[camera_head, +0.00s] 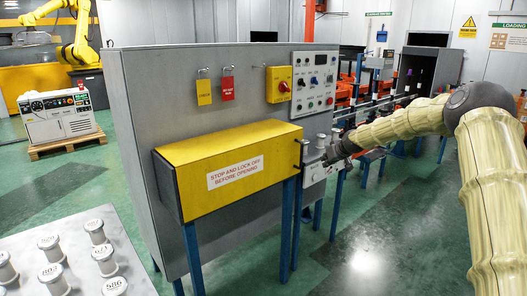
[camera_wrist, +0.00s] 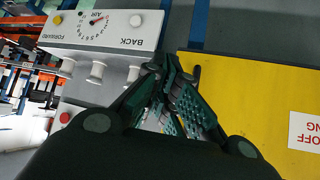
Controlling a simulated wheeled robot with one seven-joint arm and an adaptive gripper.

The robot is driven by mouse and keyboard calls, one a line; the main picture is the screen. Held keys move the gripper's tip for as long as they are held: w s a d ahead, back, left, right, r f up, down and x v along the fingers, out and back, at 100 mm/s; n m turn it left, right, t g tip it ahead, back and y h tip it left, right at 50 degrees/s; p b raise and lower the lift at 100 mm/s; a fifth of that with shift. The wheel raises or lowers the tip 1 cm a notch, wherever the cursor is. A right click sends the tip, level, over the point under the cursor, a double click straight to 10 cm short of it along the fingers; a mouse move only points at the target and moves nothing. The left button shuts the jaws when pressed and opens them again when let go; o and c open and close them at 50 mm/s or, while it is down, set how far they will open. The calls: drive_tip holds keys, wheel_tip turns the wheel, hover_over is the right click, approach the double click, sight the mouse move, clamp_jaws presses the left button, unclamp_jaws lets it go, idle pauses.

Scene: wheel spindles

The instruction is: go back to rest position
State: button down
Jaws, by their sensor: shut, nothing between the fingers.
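My gripper (camera_wrist: 170,95) is shut and empty in the wrist view, its fingertips close together in front of the grey cabinet side. In the head view my gripper (camera_head: 328,160) is small, at the end of my arm, which reaches in from the right. It is beside the right end of the yellow cover and near a small control box. In the wrist view this control box (camera_wrist: 105,28) has a dial and the words FORWARD, AIR and BACK. I cannot tell whether the fingertips touch anything.
A grey cabinet (camera_head: 140,80) on blue legs carries the yellow cover (camera_head: 230,150), padlocks and a button panel (camera_head: 313,82). A grey table (camera_head: 75,220) with several numbered spindles stands at the front left. A yellow robot arm (camera_head: 80,40) stands behind. Green floor (camera_head: 400,240) is open below my arm.

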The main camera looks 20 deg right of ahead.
drive_tip(key=s+a+f+g+y+p, duration=0.1)
drive_tip(key=s+a+f+g+p, duration=0.1)
drive_tip(key=s+a+f, duration=1.15)
drive_tip(key=s+a+f+g+p, duration=0.2)
drive_tip(key=s+a+f, duration=0.8)
drive_tip(key=a+f, duration=0.5)
drive_tip(key=s+a+f+g+p, duration=0.1)
drive_tip(key=s+a+f, duration=0.15)
drive_tip(key=s, duration=0.45)
drive_tip(key=s+a+f+g, duration=0.1)
drive_tip(key=s+a+f, duration=0.15)
drive_tip(key=s, duration=0.45)
drive_tip(key=s+a+f+g+p, duration=0.1)
drive_tip(key=s+f, duration=0.2)
drive_tip(key=s, duration=0.4)
drive_tip(key=s+a+r+g+p, duration=0.1)
drive_tip(key=s, duration=1.2)
drive_tip(key=s+a+r+g+h+p, duration=0.1)
drive_tip(key=s+r, duration=0.1)
drive_tip(key=s, duration=1)
drive_tip(key=shift+s+a+m+g, duration=0.15)
drive_tip(key=shift+s+m+g, duration=0.15)
drive_tip(key=shift+s, duration=0.1)
drive_tip(key=c, duration=2.2)
unclamp_jaws()
